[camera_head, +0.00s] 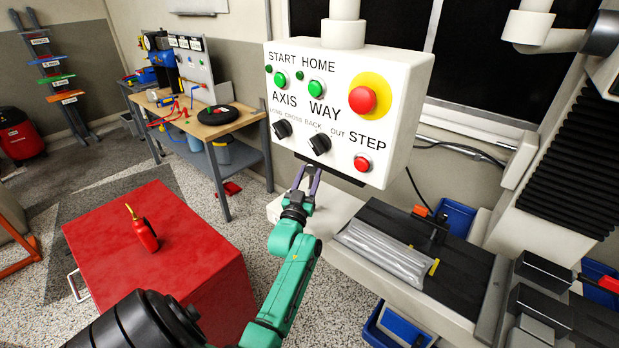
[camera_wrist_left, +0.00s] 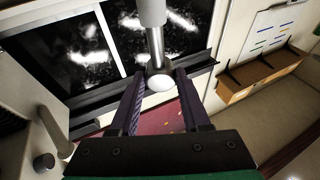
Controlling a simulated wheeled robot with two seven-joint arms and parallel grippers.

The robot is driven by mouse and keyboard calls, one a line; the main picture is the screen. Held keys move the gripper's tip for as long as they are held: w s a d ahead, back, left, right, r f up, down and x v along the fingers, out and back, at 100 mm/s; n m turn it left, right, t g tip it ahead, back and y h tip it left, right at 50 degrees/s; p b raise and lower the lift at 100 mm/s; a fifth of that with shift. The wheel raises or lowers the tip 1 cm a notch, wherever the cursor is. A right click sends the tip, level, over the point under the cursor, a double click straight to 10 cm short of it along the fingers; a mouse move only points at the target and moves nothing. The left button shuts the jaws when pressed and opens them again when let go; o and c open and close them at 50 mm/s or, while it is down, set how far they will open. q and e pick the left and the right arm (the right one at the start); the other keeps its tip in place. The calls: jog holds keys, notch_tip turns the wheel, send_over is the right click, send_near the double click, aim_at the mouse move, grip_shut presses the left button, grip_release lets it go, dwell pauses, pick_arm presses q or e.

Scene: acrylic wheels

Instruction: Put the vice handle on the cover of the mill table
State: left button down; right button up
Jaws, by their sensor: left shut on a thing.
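My left gripper (camera_head: 307,172) is raised just below the control box, left of the mill table (camera_head: 462,285). In the left wrist view its fingers (camera_wrist_left: 158,78) are shut on a silver rod (camera_wrist_left: 155,45) with a grey sleeve and a pale round end. It looks like the vice handle; in the head view it is hidden or too small to make out. The mill table has a dark top with a grey ridged piece (camera_head: 385,252) lying on it. I cannot tell which of these is the cover. My right gripper is out of view.
The white control box (camera_head: 345,105) hangs directly over the gripper. A red cabinet (camera_head: 110,235) with a red oil can (camera_head: 145,235) stands at left. A workbench (camera_head: 215,125) is behind. Blue bins (camera_head: 395,325) are below.

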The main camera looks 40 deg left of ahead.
pick_arm(q)
jog(key=shift+c, duration=1.8)
grip_release()
jog(key=shift+r, duration=0.1)
jog(key=b+v, duration=0.2)
jog(key=v, duration=1)
jog(key=shift+s, duration=0.1)
